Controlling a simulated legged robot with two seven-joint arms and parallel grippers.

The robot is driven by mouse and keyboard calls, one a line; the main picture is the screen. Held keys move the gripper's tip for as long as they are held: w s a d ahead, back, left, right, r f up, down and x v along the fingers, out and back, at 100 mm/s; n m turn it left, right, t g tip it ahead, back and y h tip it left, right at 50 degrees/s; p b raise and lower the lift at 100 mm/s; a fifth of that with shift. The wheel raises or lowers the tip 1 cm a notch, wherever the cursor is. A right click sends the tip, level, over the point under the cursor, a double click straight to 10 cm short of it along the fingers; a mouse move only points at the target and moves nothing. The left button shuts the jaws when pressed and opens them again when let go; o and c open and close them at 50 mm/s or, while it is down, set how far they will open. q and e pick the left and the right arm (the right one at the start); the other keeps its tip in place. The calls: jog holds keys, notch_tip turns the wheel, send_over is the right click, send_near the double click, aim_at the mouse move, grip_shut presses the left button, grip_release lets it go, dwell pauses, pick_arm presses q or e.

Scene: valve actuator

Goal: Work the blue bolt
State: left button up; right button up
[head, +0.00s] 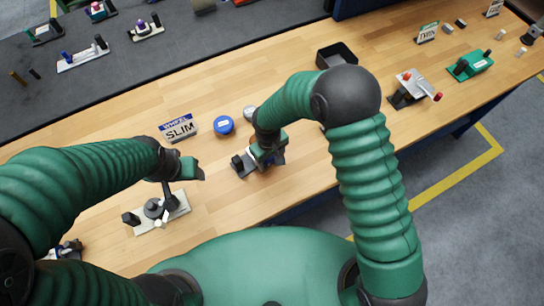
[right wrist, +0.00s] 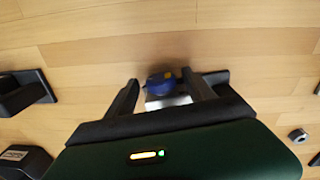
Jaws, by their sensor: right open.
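The blue bolt (right wrist: 160,83) shows in the right wrist view above a small pale grey plate (right wrist: 168,102). It lies between the two black fingers of my right gripper (right wrist: 164,88), which are spread apart with visible gaps beside it. In the head view my right gripper (head: 263,157) is over a small fixture with a black block (head: 239,164), and my arm largely hides the bolt there. My left gripper (head: 182,176) is over another fixture on a pale base plate (head: 176,212); its finger opening is not clear.
A "SLIM" sign (head: 179,129), a blue round disc (head: 223,125) and a grey round piece (head: 250,112) stand behind the grippers. A black tray (head: 336,55) is farther back. Fixtures with a red-tipped handle (head: 412,88) and a green body (head: 469,65) stand to the right.

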jog(key=shift+w+a+f, duration=0.1)
jog(key=shift+a+f, duration=0.05)
jog(key=shift+a, duration=0.6)
jog(key=shift+d, duration=0.55)
jog(key=c, duration=0.5)
jog(key=shift+d, duration=0.5)
jog(key=c, duration=0.4)
jog(key=shift+c, duration=1.4)
grip_shut()
jog(key=shift+a+f, duration=0.1)
jog(key=shift+a, duration=0.2)
jog(key=shift+a+f+t+h+b, duration=0.15)
jog(key=shift+a+t+h+b, duration=0.25)
jog(key=shift+b, duration=0.6)
jog(key=shift+a, duration=0.1)
jog(key=shift+r+h, duration=0.25)
jog(key=shift+h, duration=0.05)
jog(key=shift+d, duration=0.3)
jog(key=o, duration=1.2)
grip_release()
jog(key=shift+d, duration=0.15)
pick_arm(q)
jog(key=shift+a+f, duration=0.15)
jog(key=shift+f, duration=0.45)
jog(key=shift+a+f, duration=0.15)
jog(key=shift+f, duration=0.4)
